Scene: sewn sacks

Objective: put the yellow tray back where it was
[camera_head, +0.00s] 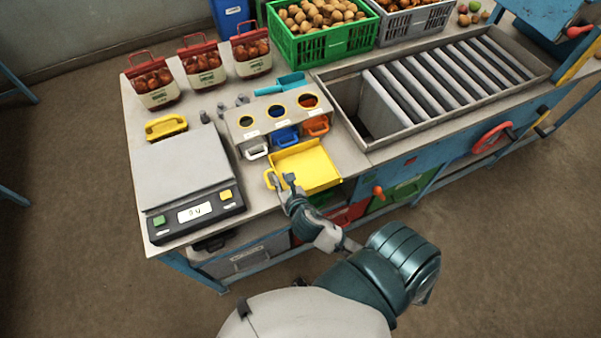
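The yellow tray (311,163) lies on the bench top near its front edge, in front of a grey box with three round holes (280,116). The tray is shallow and looks empty, with a yellow loop handle (268,176) at its left front corner. My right gripper (282,181) is at this handle, its two dark fingers close to the loop. I cannot tell whether the fingers are shut on it. My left gripper is not in view.
White, blue (286,136) and orange handles line the grey box's front. A scale (183,165) stands left, with a yellow-handled item (166,126) behind it. Filled sacks (203,65), a teal scoop (280,84) and a green crate (325,42) are farther back. A roller conveyor (450,78) is right.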

